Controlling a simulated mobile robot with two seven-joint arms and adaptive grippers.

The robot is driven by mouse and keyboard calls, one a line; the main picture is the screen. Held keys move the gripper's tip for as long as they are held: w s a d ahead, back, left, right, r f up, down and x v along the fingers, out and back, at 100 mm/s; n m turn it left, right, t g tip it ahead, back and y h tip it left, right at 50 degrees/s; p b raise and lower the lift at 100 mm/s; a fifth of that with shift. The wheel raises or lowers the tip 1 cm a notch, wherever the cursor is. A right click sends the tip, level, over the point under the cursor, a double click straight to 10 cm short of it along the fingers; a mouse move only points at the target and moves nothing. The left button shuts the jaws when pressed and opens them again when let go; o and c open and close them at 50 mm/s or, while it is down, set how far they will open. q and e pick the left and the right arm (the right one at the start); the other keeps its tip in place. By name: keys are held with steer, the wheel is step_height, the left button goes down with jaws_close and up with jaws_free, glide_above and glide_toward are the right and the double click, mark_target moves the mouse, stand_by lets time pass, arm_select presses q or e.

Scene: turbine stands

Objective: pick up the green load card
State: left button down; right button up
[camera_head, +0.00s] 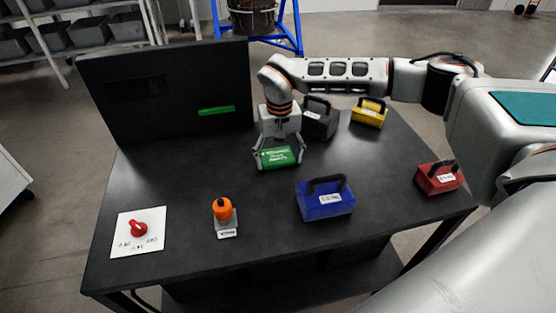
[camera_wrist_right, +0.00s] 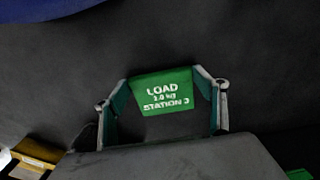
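The green load card (camera_head: 278,157) is on or just above the dark tabletop, in front of the black weight. In the right wrist view the card (camera_wrist_right: 163,92) reads "LOAD 1.0 kg STATION 3". My right gripper (camera_head: 278,153) points down over the card, with one finger at each side edge. In the right wrist view the gripper (camera_wrist_right: 160,88) has its fingers spread to about the card's width. I cannot tell whether both fingers press on it. My left gripper is not in view.
On the table (camera_head: 170,185) stand a blue weight (camera_head: 325,203), a red weight (camera_head: 439,179), a yellow weight (camera_head: 369,114) and a black weight (camera_head: 320,122). An orange-knobbed device (camera_head: 223,211) and a white plate with a red dial (camera_head: 138,230) are at the front left. A dark panel (camera_head: 165,95) rises behind.

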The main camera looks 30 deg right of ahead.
mark_target(279, 161)
steer(key=shift+c, duration=1.3)
step_height(279, 161, up, 20)
steer(key=p, duration=0.1)
